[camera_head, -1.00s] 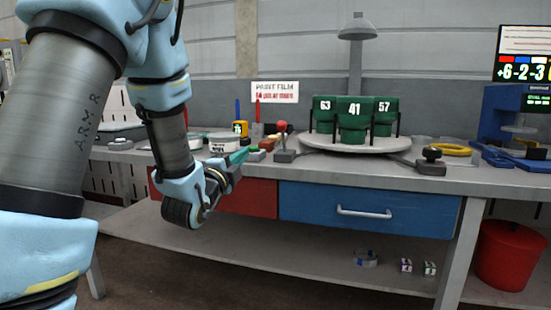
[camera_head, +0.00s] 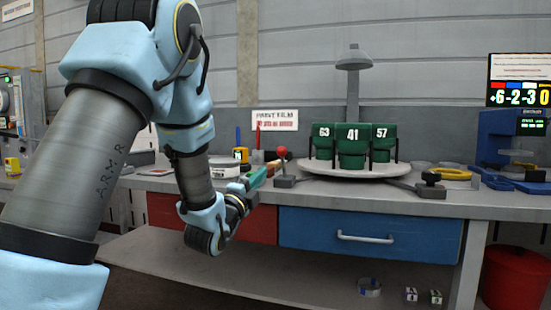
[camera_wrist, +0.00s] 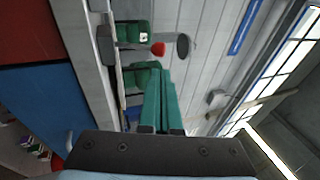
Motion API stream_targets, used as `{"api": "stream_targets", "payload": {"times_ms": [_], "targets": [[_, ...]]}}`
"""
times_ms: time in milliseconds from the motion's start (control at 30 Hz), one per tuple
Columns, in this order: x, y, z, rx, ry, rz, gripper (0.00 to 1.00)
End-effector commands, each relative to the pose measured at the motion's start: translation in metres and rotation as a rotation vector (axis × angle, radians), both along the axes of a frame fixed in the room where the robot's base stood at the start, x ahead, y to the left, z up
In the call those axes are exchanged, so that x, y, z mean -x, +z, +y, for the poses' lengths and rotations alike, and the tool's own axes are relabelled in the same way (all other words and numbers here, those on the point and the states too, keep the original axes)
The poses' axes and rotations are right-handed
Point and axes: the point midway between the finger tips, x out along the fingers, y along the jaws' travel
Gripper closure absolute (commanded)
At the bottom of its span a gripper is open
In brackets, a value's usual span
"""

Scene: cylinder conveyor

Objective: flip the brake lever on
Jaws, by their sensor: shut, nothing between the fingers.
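The red knob (camera_wrist: 158,49) also shows in the wrist view, just beyond the fingertips. My gripper (camera_head: 263,172) has green fingers and is shut and empty, just left of the lever and slightly below knob height. In the wrist view its fingers (camera_wrist: 159,72) lie together, pointing towards the knob. Whether they touch the lever cannot be told.
A round turntable (camera_head: 318,168) carries green containers numbered 63, 41 and 57 (camera_head: 352,147). Small coloured items stand behind my gripper. A blue drawer (camera_head: 310,237) is below the bench edge.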

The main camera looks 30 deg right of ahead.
Motion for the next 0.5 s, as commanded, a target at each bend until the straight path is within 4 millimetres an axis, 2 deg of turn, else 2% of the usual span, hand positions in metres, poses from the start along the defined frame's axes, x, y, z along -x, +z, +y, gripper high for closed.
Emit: {"api": "stream_targets", "payload": {"times_ms": [300,500], "targets": [[-0.037,0.024,-0.049,0.001,-0.001,-0.001,1.00],[-0.051,0.031,-0.068,0.000,-0.001,0.001,1.00]]}}
